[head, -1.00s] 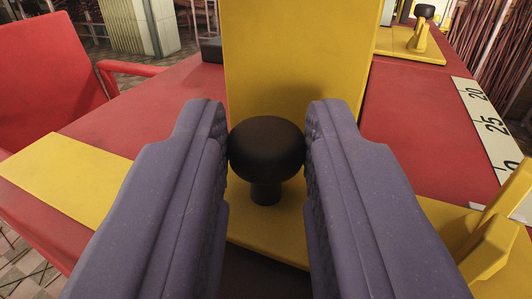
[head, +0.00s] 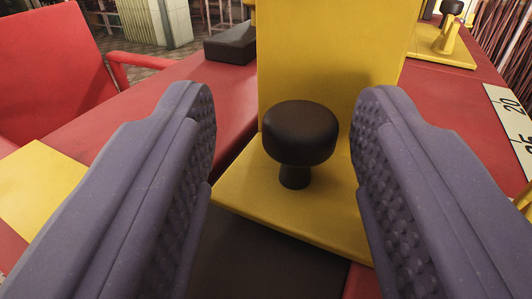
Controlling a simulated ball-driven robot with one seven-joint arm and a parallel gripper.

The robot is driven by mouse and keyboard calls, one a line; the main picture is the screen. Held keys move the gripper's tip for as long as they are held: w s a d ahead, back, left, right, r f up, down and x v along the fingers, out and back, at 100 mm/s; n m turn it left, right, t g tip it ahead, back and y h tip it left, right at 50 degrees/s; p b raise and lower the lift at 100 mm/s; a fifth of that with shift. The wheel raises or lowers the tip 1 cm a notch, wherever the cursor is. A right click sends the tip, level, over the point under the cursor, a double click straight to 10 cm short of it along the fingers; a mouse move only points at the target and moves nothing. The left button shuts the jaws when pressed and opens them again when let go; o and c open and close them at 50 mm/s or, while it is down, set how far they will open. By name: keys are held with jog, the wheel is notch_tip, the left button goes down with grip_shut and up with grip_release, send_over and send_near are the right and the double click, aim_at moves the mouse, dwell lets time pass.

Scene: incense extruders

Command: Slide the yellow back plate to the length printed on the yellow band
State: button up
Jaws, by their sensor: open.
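The yellow back plate (head: 330,55) stands upright on a flat yellow foot. A black mushroom-shaped knob (head: 300,132) rises from the foot. My gripper (head: 285,100) is open, with one purple finger on each side of the knob. Gaps show between the knob and both fingers, the larger one on the left. The yellow band (head: 38,190) lies across the red surface at the left, partly behind the left finger. No printed length is readable on it. A white scale (head: 510,120) at the right shows 20 and part of another number.
A red chair (head: 45,75) stands at the left. A dark block (head: 230,44) sits at the far edge of the red table (head: 175,95). Another yellow plate with a black knob (head: 451,7) is farther back at the right. A dark strip (head: 260,255) runs below the foot.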

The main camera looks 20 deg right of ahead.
jog(key=p+v, duration=0.3)
jog(key=v, duration=0.5)
jog(key=shift+s+a, duration=0.15)
jog(key=shift+a, duration=0.25)
jog(key=shift+r, duration=0.1)
